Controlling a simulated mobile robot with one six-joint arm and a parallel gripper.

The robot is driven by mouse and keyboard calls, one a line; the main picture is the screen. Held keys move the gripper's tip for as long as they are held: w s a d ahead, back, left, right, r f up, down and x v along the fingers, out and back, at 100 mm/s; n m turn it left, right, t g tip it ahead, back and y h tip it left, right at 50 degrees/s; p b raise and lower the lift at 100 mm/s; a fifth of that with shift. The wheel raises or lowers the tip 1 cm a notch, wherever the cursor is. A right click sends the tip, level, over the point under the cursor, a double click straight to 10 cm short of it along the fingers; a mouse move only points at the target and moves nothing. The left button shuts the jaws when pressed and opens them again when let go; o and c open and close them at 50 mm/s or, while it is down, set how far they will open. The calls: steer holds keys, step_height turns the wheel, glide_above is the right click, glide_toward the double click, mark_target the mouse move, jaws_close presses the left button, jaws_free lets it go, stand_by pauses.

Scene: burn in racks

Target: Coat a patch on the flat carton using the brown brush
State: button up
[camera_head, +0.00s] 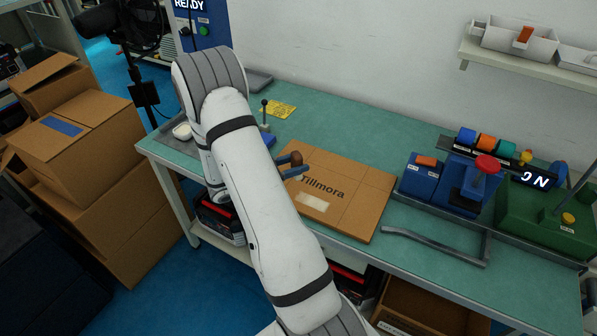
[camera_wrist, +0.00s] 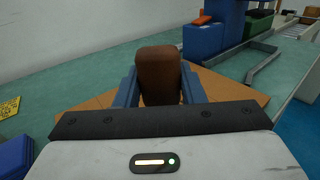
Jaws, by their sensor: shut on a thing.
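The flat carton (camera_head: 357,205) lies on the green workbench, printed "Tillmora", with a pale patch (camera_head: 314,202) on its top near the front edge. My gripper (camera_head: 291,168) is over the carton's left part, shut on the brown brush (camera_head: 296,158). In the wrist view the brush (camera_wrist: 159,75) stands between the two blue fingers of my gripper (camera_wrist: 160,88), and the carton (camera_wrist: 232,86) shows behind and beside it. The brush's lower end is hidden, so I cannot tell whether it touches the carton.
A white bowl (camera_head: 182,131) stands at the bench's left end. A yellow sign (camera_head: 278,109) lies behind my arm. Bench space behind the carton is clear.

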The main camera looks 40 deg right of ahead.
steer(key=f+b, duration=0.1)
steer(key=b, duration=0.4)
steer(key=shift+w, duration=0.15)
steer(key=b, duration=0.2)
steer(key=shift+r+b, duration=0.1)
steer(key=shift+b, duration=0.25)
steer(key=shift+a+r+b, duration=0.1)
steer(key=shift+r+b, duration=0.15)
steer(key=shift+b, duration=0.5)
steer(key=shift+f, duration=0.1)
